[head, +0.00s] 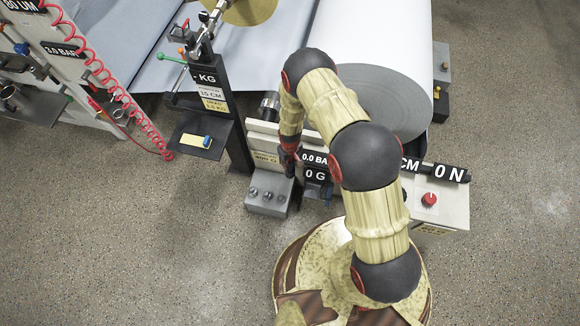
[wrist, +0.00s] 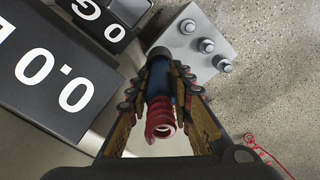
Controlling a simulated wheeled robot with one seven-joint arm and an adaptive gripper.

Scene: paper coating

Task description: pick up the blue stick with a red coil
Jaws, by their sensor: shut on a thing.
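The blue stick with a red coil (wrist: 160,118) shows in the wrist view between the fingers of my gripper (wrist: 162,80). Its red coil end is toward the camera and its blue body runs up between the fingers. My gripper is shut on it. In the head view my gripper (head: 288,158) points down beside the grey machine block, and the stick there is mostly hidden. I cannot tell from these views whether the stick touches anything below.
A grey box with several round knobs (wrist: 197,45) is just beyond the fingertips. Black display boxes (wrist: 50,75) stand close on the left. A large paper roll (head: 390,90) is behind my arm. A small black shelf (head: 201,138) is at left. Open floor lies at lower left.

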